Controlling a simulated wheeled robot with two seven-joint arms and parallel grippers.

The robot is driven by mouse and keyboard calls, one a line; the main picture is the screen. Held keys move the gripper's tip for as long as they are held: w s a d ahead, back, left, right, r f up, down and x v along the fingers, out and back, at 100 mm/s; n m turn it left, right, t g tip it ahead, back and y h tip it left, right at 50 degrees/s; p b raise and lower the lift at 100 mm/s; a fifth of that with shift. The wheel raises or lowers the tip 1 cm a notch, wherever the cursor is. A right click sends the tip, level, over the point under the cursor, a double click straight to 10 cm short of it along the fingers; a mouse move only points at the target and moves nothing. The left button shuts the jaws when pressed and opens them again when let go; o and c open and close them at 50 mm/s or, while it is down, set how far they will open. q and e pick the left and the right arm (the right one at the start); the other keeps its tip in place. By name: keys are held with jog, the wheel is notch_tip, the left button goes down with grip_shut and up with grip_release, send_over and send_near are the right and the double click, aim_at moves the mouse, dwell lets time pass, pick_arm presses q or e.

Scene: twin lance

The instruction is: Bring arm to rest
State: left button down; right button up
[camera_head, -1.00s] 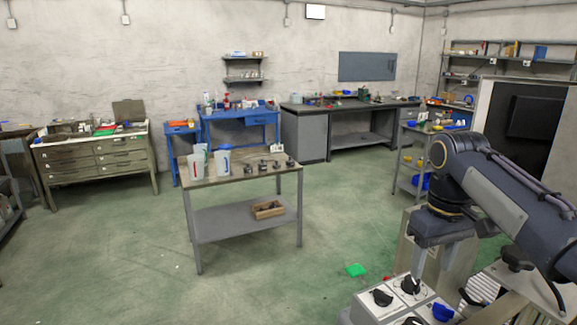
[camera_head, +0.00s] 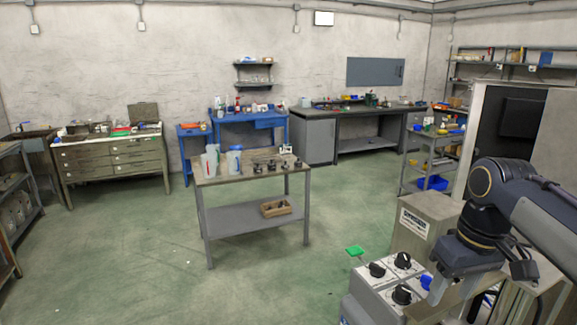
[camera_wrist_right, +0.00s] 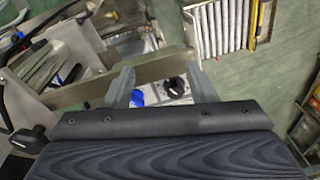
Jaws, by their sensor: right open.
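My right arm (camera_head: 510,205) comes in from the right edge of the head view, with its dark wrist pointing down. My right gripper (camera_head: 440,300) hangs beside a grey control box (camera_head: 375,290) with black knobs. In the right wrist view the two grey fingers of the gripper (camera_wrist_right: 160,85) are apart, with nothing held between them. A black knob (camera_wrist_right: 174,88) and a blue knob (camera_wrist_right: 137,97) show beyond the fingers. My left gripper is in neither view.
A metal table (camera_head: 228,178) with pitchers and small dark parts stands mid-room, a wooden crate (camera_head: 276,208) on its lower shelf. A green piece (camera_head: 355,251) shows near the control box. A grey labelled cabinet (camera_head: 418,225) stands behind my right wrist. Green floor (camera_head: 130,255) is open at left.

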jog(key=s+a+f+m+t+y, duration=0.1)
jog(key=s+a+f+m+t, duration=0.1)
jog(key=s+f, duration=0.5)
jog(key=s+a+f+m+t+y, duration=0.1)
jog(key=s+a+f, duration=0.4)
jog(key=s, duration=0.6)
jog(key=shift+a+f+m+t+y, duration=0.15)
jog(key=shift+f+m+t+y, duration=0.3)
jog(key=shift+f+t, duration=0.45)
